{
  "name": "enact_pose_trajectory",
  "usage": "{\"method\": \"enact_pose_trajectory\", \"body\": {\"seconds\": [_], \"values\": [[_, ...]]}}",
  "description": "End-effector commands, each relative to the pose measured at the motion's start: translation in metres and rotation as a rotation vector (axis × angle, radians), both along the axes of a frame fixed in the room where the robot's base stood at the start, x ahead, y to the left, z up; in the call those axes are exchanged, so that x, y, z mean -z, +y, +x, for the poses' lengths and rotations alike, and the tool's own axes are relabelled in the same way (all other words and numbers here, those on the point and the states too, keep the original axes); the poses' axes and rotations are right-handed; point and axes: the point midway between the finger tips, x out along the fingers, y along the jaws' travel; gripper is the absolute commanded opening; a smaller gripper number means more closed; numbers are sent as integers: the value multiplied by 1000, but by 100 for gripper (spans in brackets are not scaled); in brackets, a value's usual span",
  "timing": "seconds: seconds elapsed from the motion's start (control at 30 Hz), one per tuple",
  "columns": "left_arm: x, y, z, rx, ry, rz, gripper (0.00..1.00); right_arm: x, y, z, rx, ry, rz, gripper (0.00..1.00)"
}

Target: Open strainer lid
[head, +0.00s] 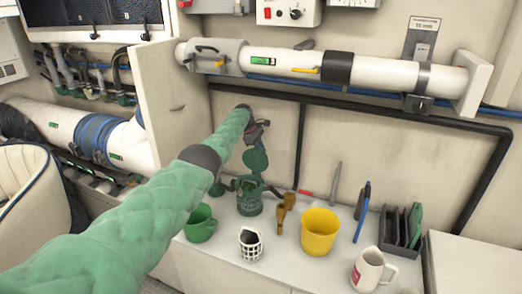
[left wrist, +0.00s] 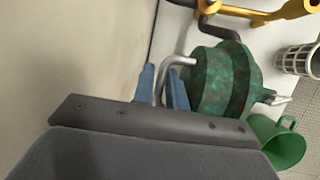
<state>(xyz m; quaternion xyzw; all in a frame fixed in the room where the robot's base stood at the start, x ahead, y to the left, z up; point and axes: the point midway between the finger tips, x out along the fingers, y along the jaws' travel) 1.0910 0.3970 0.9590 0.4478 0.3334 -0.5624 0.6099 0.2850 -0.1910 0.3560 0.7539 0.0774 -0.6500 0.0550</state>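In the left wrist view the mottled green lid (left wrist: 222,78) has a bent metal handle (left wrist: 178,62). My left gripper (head: 257,133) is just behind and above the lid; its blue fingers (left wrist: 162,88) stand on both sides of the handle and appear closed on it. The hinge is hard to make out. My right gripper is out of view.
A green mug (head: 200,226), a white basket (head: 251,244), a yellow bucket (head: 318,233) and a white mug (head: 370,270) stand in front. Brass fittings (head: 285,209) are right of the strainer. A black rack (head: 399,232) is farther right. A white pipe (head: 300,64) runs above.

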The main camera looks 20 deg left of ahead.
Motion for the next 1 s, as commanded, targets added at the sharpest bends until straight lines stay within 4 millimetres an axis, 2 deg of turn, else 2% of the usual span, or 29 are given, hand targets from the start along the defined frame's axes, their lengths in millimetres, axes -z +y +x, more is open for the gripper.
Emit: {"method": "enact_pose_trajectory", "body": {"seconds": [0.37, 0.57, 0.7, 0.77, 0.87, 1.0], "values": [[-2, 1, -1, 0, 0, -1, 17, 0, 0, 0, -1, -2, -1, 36], [-21, 9, -3, 0, -2, 0, 17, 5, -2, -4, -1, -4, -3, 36], [-38, 18, -6, 0, -2, -1, 17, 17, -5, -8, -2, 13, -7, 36], [-46, 22, -7, -1, -3, 1, 17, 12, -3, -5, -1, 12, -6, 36], [-58, 26, -9, 0, -2, 1, 17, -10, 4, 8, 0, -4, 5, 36], [-67, 30, -10, 0, -1, 0, 17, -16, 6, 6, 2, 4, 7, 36]]}}
